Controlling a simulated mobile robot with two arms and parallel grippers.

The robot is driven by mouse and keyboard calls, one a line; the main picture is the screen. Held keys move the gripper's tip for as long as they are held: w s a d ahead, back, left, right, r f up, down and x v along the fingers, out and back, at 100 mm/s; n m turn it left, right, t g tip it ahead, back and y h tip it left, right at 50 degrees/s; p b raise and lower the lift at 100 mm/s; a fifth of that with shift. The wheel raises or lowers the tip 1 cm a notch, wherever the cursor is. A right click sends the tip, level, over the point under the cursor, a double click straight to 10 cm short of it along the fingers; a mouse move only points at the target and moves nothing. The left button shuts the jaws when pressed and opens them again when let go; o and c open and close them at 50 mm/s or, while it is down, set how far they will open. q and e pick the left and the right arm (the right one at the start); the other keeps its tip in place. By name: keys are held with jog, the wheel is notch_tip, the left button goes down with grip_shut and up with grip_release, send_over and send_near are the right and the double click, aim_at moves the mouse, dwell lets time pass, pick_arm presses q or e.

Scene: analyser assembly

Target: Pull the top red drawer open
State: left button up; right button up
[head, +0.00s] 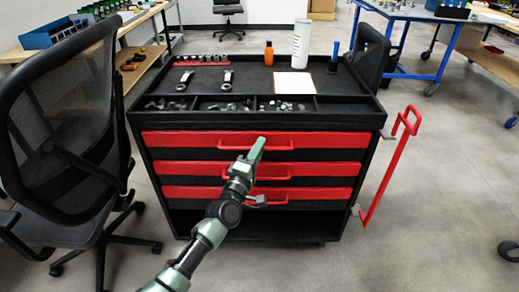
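The top red drawer (180,140) is in the upper front of a black tool cart (348,195) and looks closed, flush with the drawers below. Its red bar handle (284,147) runs across the middle of its front. My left gripper (258,145) is green and reaches up to the handle, in front of its middle. The fingers overlap the handle in the picture; I cannot tell whether they touch or grip it, or whether they are open. My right gripper is not in view.
Two more red drawers (170,169) with handles sit below. A black chair (70,130) stands close at the left. A red side handle (392,160) juts out at the cart's right. Tools and bottles stand on the cart top.

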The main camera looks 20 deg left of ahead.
pick_arm(q)
grip_shut()
jog(key=shift+f, duration=0.1)
dwell(1.4)
